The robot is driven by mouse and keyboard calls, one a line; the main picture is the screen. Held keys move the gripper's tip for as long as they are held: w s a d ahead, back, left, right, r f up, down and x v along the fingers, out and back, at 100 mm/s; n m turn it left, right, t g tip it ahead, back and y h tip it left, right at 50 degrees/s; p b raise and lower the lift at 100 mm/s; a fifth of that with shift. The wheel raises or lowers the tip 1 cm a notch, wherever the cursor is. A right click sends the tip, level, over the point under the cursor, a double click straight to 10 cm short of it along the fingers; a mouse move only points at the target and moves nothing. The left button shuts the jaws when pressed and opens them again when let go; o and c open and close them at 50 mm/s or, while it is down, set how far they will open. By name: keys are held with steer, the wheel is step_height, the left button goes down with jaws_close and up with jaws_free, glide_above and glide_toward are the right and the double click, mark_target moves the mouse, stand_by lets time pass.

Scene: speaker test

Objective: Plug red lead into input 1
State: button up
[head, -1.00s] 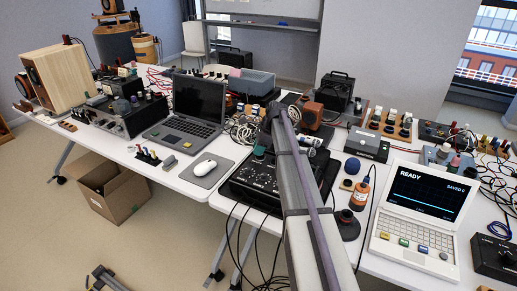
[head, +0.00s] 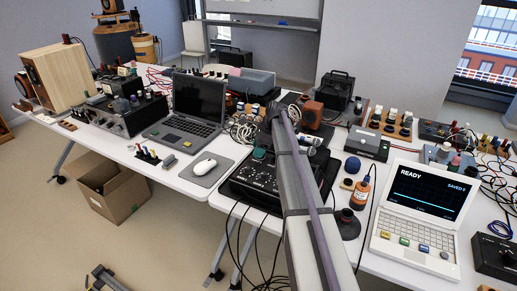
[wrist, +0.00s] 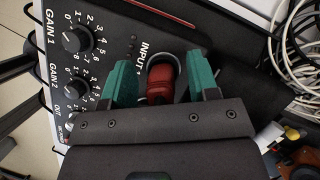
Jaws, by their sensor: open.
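In the wrist view my gripper (wrist: 160,82) has its two green fingers apart, one on each side of a red plug (wrist: 161,84). The red plug stands at a round socket with a pale ring beside the label INPUT 1 on the black amplifier panel (wrist: 100,14). It appears to sit in that socket, but its depth cannot be told. Whether the fingers touch the plug is unclear. In the head view the black amplifier (head: 262,182) lies under the end of my arm, with the green gripper (head: 260,152) just over it and the plug hidden.
Knobs (wrist: 77,40) marked GAIN 1 and GAIN 2 line the panel beside the gripper. White coiled cables (wrist: 298,55) lie on the other side. A laptop (head: 190,112), a mouse (head: 204,166) and a white READY instrument (head: 420,210) stand on the tables nearby.

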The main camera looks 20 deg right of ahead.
steer(key=p+v, duration=1)
steer(key=v, duration=0.1)
steer(key=shift+f, duration=0.1)
steer(key=s+a+n+g+h, duration=0.1)
steer(key=s+a+n+h, duration=0.1)
steer(key=s+a+n, duration=0.9)
steer(key=s+a+f+n+h, duration=0.1)
steer(key=s+a+n+h, duration=0.1)
steer(key=s+a+n, duration=0.9)
steer(key=shift+s+a+f+n+g, duration=0.3)
steer(key=shift+s+a, duration=1.35)
steer(key=shift+s, duration=2.3)
